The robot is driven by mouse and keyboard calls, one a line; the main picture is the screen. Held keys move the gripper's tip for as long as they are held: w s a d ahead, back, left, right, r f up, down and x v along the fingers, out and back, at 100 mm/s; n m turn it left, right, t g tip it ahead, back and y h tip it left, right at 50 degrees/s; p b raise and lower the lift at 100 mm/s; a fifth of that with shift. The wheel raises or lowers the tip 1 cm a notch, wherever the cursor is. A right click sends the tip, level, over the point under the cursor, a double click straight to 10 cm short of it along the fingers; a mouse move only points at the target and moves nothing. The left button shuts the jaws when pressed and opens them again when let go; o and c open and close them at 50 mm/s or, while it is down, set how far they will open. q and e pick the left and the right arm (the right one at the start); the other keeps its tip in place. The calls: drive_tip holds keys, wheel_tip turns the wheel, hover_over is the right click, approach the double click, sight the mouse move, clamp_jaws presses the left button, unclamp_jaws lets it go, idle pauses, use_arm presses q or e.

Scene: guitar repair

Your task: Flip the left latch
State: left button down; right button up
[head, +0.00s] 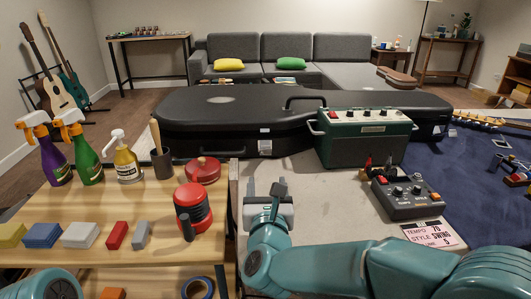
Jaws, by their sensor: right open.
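A long black guitar case (200,125) lies shut across the middle of the head view, behind the workbench. A pale metal fitting (265,147) on its front face looks like a latch, and a similar one (437,129) shows further right. I cannot tell clearly if either is open or shut. My right gripper (266,186) is open and empty, with its two fingers pointing toward the case. It is in front of and below the left fitting, apart from it. Part of my left arm shows at the lower left, but its gripper is out of view.
A green amplifier (362,142) hides part of the case front. A grey pedal (407,197) and pink card (431,234) are on the right.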

sight(265, 151)
drive_tip(key=w, duration=1.4)
drive_tip(key=shift+d+p, duration=0.3)
drive_tip(key=shift+d, duration=0.1)
drive_tip(key=shift+c, duration=0.3)
clamp_jaws()
